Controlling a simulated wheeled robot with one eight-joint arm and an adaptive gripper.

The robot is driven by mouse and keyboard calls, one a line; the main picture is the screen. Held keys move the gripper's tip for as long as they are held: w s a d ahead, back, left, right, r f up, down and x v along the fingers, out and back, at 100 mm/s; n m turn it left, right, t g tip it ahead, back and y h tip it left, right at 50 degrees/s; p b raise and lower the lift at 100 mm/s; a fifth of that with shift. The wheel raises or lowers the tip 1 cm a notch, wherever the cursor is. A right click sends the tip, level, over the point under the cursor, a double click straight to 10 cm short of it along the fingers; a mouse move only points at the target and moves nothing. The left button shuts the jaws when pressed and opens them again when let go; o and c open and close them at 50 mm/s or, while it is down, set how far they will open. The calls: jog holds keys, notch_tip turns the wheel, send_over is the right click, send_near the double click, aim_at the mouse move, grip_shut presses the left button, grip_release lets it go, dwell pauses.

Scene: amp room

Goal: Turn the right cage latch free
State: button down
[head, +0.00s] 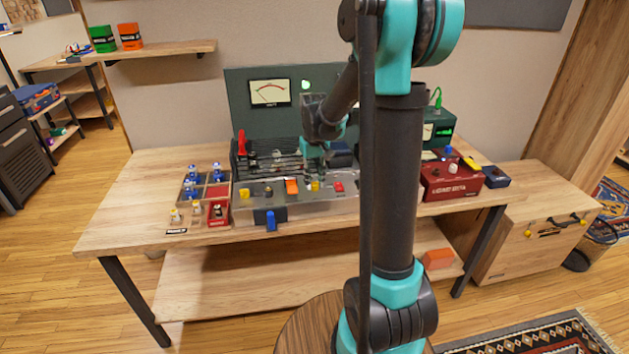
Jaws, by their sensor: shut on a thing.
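A dark slatted cage (270,158) sits on the amplifier chassis (279,208) on the workbench. Two yellow latch-like pieces show on the chassis top in front of it: one at the left (243,193), and the right cage latch (315,186). My gripper (314,173) points down at the cage's front right, directly at the right latch, and is shut on it. The fingertips are small here, and they hide part of the latch, so its exact turn cannot be read. The cage's right end is partly hidden behind my arm.
A meter panel (270,93) stands behind. A parts tray (205,190) is at left, a red box (451,181) at right. The bench's left end is clear.

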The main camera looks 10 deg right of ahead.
aim_at(315, 182)
jog(key=shift+m, duration=0.7)
jog(key=c, duration=1.3)
grip_release()
notch_tip(315, 182, up, 12)
jog(key=shift+r, duration=0.1)
jog(key=s+d+f+t, duration=0.1)
jog(key=s+f, duration=0.4)
jog(key=s, duration=0.2)
jog(key=s+d+f+t, duration=0.1)
jog(key=s+f, duration=0.4)
jog(key=s, duration=0.2)
jog(key=s+d+f+t, duration=0.2)
jog(key=s+f, duration=0.4)
jog(key=s, duration=0.2)
